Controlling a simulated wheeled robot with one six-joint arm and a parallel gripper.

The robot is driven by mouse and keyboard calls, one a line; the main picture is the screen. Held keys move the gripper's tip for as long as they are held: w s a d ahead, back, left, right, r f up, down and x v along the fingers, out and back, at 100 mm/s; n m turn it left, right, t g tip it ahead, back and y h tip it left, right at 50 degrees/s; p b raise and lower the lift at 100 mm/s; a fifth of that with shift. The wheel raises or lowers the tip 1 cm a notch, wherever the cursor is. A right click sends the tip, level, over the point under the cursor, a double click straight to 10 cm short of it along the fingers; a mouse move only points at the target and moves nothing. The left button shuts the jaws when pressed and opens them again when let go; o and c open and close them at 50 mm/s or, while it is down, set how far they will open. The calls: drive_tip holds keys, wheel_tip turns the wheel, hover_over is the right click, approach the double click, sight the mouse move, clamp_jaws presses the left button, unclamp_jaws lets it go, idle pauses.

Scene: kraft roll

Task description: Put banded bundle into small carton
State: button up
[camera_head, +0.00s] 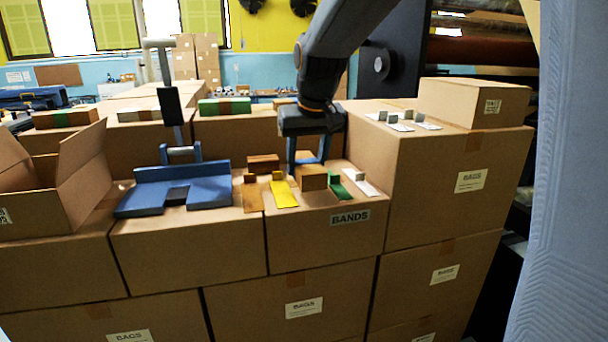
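An open carton (80,175) with raised flaps stands at the left; its inside is mostly hidden. Which item is the banded bundle I cannot tell for sure. A green bundle with a brown band across it (224,106) lies on a carton at the back, and another green and brown one (65,118) lies at the back left. My gripper (307,162) points down over the carton labelled BANDS, its two blue fingers apart. A brown block (313,179) lies at the fingertips, in front of or below them; I see no grip on it.
A blue press with an upright lever (180,187) stands between the open carton and my gripper. A closed carton (455,102) and small pale pieces (403,122) sit on the higher stack at right.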

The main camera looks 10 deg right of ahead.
drive_tip(key=shift+f+p, duration=0.5)
drive_tip(key=shift+f, duration=1.4)
drive_tip(key=shift+f, duration=0.1)
drive_tip(key=o, duration=1.1)
drive_tip(key=shift+o, duration=0.2)
